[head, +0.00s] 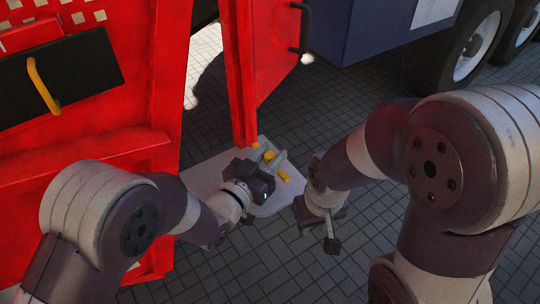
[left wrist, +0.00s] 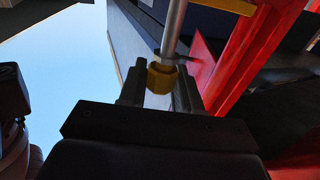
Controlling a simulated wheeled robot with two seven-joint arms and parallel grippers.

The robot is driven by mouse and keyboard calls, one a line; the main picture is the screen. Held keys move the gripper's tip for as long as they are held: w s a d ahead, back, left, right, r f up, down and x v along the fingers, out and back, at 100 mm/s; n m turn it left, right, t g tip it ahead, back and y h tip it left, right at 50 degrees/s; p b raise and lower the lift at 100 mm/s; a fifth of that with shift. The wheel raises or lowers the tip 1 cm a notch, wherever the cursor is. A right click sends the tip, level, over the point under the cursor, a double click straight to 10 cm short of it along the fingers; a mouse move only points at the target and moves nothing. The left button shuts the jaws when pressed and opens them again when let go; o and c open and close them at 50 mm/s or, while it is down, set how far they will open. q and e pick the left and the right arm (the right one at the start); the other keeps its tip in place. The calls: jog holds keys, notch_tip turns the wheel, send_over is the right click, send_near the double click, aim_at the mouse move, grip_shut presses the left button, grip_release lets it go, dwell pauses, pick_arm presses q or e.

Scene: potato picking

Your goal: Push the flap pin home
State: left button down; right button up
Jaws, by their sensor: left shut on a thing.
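My left gripper (head: 264,172) is over a pale grey plate near the foot of the red panel. In the left wrist view its two fingers (left wrist: 160,88) are closed on the yellow knob (left wrist: 160,78) of the flap pin. The pin's grey metal rod (left wrist: 173,28) runs up from the knob, past a dark bracket and a yellow part. How deep the pin sits cannot be told. In the head view yellow parts (head: 285,175) show beside the gripper. My right gripper (head: 331,236) hangs low over the paving, away from the pin; its finger gap is unclear.
A red panel (head: 262,60) with a black handle stands behind the grey plate (head: 207,172). At left is a red machine body with a black panel (head: 62,78) and yellow handle (head: 42,88). A blue truck body (head: 365,30) and wheels (head: 470,45) are behind. Paving lies between.

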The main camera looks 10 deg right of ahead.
pick_arm(q)
jog(key=shift+b, duration=0.3)
dwell(0.8)
jog(key=shift+f, duration=0.15)
jog(key=shift+f+b, duration=0.35)
jog(key=shift+b, duration=0.15)
jog(key=shift+f+b, duration=1.15)
jog(key=c, duration=0.7)
grip_release()
jog(key=v, duration=1.2)
jog(key=shift+s+a+b, duration=0.25)
jog(key=shift+s+b, duration=0.05)
jog(key=shift+b, duration=0.05)
